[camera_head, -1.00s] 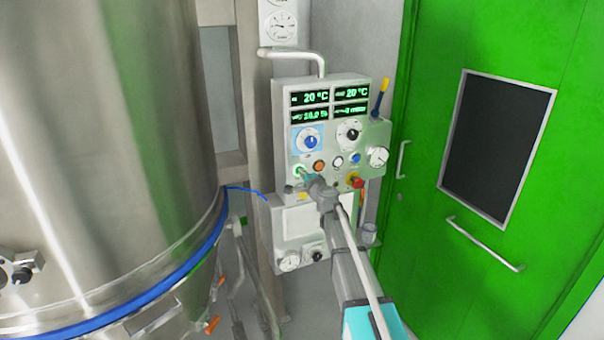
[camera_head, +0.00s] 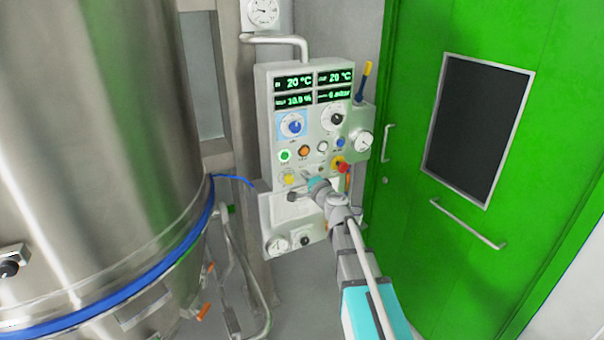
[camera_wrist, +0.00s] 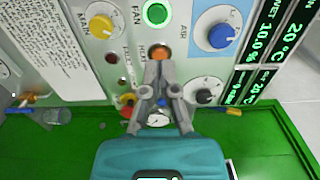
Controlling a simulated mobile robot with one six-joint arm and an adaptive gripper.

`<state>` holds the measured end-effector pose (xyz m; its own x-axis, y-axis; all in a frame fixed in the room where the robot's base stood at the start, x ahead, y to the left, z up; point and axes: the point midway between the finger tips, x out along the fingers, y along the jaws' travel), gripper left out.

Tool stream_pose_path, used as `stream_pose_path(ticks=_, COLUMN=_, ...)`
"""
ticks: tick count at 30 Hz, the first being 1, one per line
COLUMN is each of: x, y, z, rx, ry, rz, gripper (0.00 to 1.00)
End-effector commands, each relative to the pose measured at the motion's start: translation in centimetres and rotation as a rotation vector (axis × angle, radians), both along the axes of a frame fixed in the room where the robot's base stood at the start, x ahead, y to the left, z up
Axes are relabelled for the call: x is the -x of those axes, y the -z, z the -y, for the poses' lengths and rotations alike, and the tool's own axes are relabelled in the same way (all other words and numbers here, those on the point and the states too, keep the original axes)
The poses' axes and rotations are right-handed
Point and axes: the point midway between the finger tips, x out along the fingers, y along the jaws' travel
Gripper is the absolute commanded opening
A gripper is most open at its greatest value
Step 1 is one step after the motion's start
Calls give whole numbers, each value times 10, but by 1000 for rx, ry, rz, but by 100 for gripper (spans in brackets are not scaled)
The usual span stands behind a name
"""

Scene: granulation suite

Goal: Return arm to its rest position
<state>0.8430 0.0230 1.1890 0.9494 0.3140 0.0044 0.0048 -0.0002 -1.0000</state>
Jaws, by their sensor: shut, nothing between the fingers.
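My gripper (camera_head: 308,180) is in front of the grey control panel (camera_head: 312,127), below and right of the green button (camera_head: 285,155) in the head view. My arm reaches up to it from the lower right. In the wrist view my gripper (camera_wrist: 158,62) has its fingers together, with nothing between them. The fingertips overlap the lower edge of the orange button (camera_wrist: 162,51). The lit green button (camera_wrist: 157,12), marked FAN, shows uncovered beyond them. I cannot tell the exact gap between fingertips and panel.
A large steel vessel (camera_head: 90,130) with a blue band fills the left. A green door (camera_head: 405,150) with a dark window and handles stands at the right.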

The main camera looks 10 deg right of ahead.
Motion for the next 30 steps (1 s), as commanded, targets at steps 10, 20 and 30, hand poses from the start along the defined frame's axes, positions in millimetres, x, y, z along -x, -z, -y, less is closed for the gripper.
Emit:
stream_pose_path(ticks=10, x=0, y=0, z=0, rx=0, ry=0, rz=0, gripper=0)
stream_pose_path(ticks=20, x=6, y=3, z=-6, rx=36, ry=-28, rz=-3, gripper=0)
stream_pose_path(ticks=30, x=51, y=35, z=-47, rx=323, ry=-258, rz=-56, gripper=0)
